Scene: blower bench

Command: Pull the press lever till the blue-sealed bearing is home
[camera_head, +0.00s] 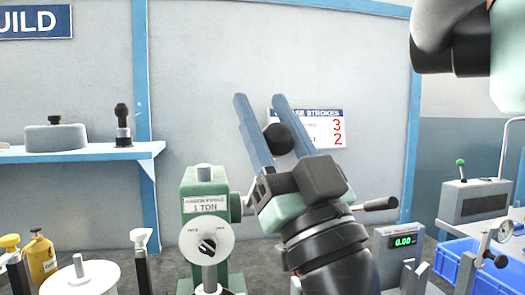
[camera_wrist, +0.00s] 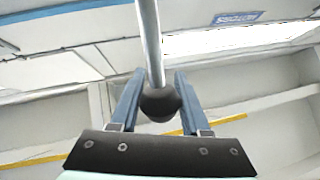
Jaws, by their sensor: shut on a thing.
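The press (camera_head: 190,188) is a green column labelled 1 TON, with a white dial (camera_head: 222,233) on its front. My gripper (camera_head: 260,98) is beside it, to its right and pointing up. Its blue fingers are shut on the lever's black ball knob (camera_head: 278,138). In the wrist view the knob (camera_wrist: 160,104) sits between the fingers, with the metal lever rod (camera_wrist: 149,40) running upward from it. I cannot make out the blue-sealed bearing; the lower press is cut off by the frame.
A wall sign (camera_head: 320,135) about strokes shows 3 and 2, partly hidden by my gripper. A green readout (camera_head: 403,241) shows 0.00. A blue crate (camera_head: 452,265) is at lower right, a yellow bottle (camera_head: 40,255) at lower left, and a shelf (camera_head: 95,153) at left.

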